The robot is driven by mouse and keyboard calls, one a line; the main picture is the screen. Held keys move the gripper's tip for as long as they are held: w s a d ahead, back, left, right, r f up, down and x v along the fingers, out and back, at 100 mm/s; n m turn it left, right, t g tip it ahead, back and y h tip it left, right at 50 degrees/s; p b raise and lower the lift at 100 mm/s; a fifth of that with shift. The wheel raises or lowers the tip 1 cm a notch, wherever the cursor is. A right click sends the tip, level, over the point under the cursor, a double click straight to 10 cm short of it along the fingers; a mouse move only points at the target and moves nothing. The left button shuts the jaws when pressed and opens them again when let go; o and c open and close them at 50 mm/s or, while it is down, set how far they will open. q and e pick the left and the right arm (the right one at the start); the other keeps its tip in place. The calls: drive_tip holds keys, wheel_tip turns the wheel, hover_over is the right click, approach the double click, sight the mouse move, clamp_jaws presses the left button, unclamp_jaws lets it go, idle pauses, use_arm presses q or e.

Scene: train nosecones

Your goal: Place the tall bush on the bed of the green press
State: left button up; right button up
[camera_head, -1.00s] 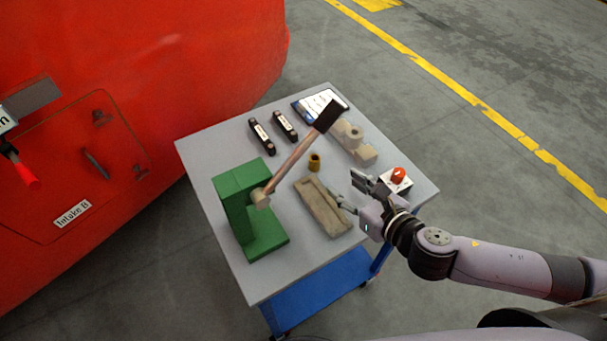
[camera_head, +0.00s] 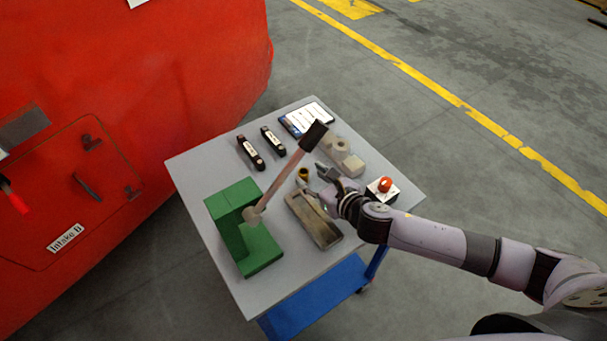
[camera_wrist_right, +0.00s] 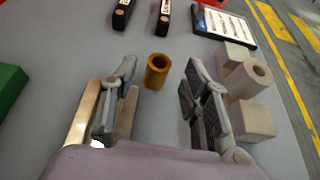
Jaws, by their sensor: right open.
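The tall bush, a small brass-coloured hollow cylinder (camera_wrist_right: 157,71), stands upright on the cart top. It also shows in the head view (camera_head: 304,174), just left of my right gripper's tips. My right gripper (camera_head: 318,180) is open and empty. In the right wrist view its fingers (camera_wrist_right: 155,97) are spread, with the bush ahead of the gap between them, apart from both. The green press (camera_head: 240,227) stands at the left of the cart, its lever with a dark grip slanting up to the right. Its low green bed (camera_head: 262,250) is bare. My left gripper is not seen.
A shallow tan tray (camera_head: 326,232) lies below my right gripper. A beige stepped block (camera_head: 343,158), a red-button box (camera_head: 383,190), two dark labelled bars (camera_head: 251,153) and a clipboard (camera_head: 306,118) are on the grey cart top (camera_head: 202,171). The red train nose stands at left.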

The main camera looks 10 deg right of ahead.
sight(300, 171)
drive_tip(key=x, duration=0.5)
drive_tip(key=shift+s+a+p, duration=0.1)
drive_tip(key=shift+a+p, duration=0.05)
drive_tip(key=shift+p, duration=0.25)
drive_tip(key=shift+c, duration=0.5)
clamp_jaws()
